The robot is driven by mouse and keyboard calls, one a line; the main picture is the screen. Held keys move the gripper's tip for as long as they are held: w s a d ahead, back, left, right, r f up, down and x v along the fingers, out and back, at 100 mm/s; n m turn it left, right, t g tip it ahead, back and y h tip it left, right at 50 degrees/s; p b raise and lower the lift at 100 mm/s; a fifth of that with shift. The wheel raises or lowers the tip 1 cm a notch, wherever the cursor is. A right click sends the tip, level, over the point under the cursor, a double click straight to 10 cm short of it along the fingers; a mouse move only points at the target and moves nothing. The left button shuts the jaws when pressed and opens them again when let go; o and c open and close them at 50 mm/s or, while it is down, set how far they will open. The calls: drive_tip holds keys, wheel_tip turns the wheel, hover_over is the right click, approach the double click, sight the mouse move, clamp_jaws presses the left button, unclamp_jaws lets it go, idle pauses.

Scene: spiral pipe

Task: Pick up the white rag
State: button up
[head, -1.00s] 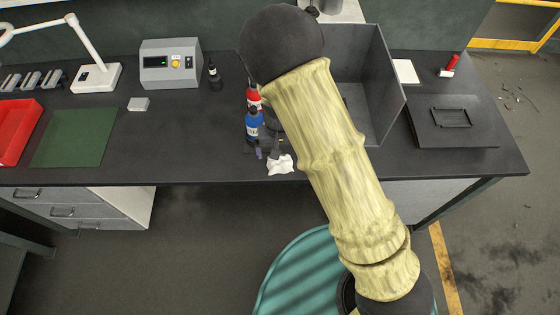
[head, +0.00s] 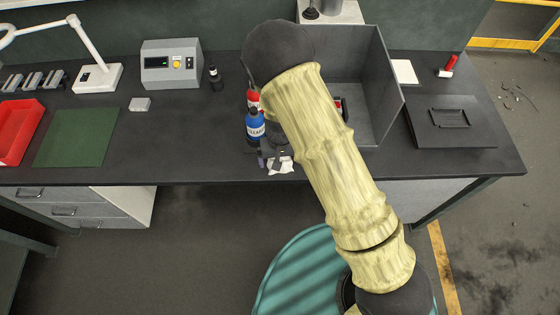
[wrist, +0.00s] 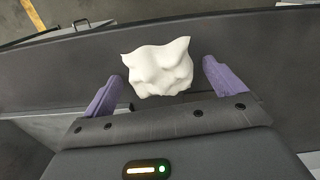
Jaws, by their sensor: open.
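The white rag (wrist: 157,66) lies crumpled on the dark bench top. In the wrist view it sits between the two purple fingers of my gripper (wrist: 162,73), with clear gaps on both sides. My gripper is open and holds nothing. In the head view the rag (head: 284,166) lies near the bench's front edge, partly covered by my gripper (head: 272,161). Most of my gripper is hidden behind my arm there.
A grey open box (head: 388,85) stands to the right, partly behind my arm. The bench's front edge (head: 200,183) is close to the rag.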

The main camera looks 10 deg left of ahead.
drive_tip(key=c, duration=1.1)
drive_tip(key=shift+o, duration=0.2)
wheel_tip(320, 180, up, 10)
drive_tip(key=shift+r+b, duration=0.1)
drive_tip(key=shift+b, duration=0.5)
